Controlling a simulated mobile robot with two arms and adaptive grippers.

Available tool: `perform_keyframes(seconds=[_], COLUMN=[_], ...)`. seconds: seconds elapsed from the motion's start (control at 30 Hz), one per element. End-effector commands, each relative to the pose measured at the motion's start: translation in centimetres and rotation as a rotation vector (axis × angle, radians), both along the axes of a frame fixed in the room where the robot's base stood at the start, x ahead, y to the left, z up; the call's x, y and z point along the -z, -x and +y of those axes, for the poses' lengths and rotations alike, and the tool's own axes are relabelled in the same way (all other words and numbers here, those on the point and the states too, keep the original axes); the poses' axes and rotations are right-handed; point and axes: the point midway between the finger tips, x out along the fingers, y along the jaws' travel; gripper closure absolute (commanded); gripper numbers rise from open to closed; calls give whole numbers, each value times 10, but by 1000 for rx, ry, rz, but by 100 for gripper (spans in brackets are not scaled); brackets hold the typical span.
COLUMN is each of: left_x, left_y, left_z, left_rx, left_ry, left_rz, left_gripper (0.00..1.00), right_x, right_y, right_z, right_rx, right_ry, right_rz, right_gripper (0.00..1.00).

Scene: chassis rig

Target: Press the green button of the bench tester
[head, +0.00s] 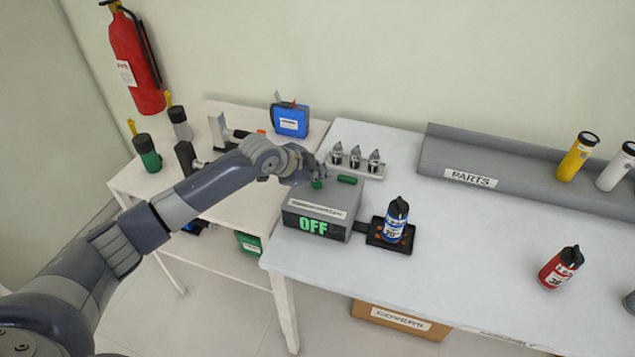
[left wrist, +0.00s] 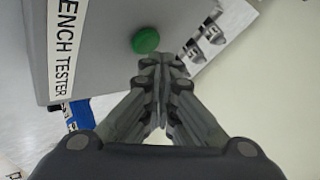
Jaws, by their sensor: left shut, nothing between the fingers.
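The bench tester (head: 318,202) is a grey box at the left end of the white bench, with a display on its front reading OFF. Its round green button (head: 317,184) is on the top face, and a second green piece (head: 347,179) lies to its right. My left gripper (head: 320,171) is shut and empty, just above and behind the green button. In the left wrist view the green button (left wrist: 145,41) shows just beyond and left of the shut fingertips (left wrist: 160,62). I cannot tell whether they touch it. My right gripper is not in view.
A blue-labelled bottle (head: 396,220) stands on a black pad (head: 378,233) right of the tester. Several silver-and-black pieces (head: 355,157) stand in a rack behind it. A red bottle (head: 560,268) and the PARTS tray (head: 470,178) are farther right. The bench middle is clear.

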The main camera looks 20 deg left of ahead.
Motion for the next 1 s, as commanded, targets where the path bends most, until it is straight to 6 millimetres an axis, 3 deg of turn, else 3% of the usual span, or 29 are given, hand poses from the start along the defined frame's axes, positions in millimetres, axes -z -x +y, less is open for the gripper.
perform_keyframes(seconds=[1.0], left_x=[12], left_y=[0], left_z=[0], left_rx=[0], left_ry=[-1], left_rz=[1], left_gripper=[100], right_x=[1], right_y=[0], right_z=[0], right_rx=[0], right_ry=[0], right_rz=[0], right_gripper=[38])
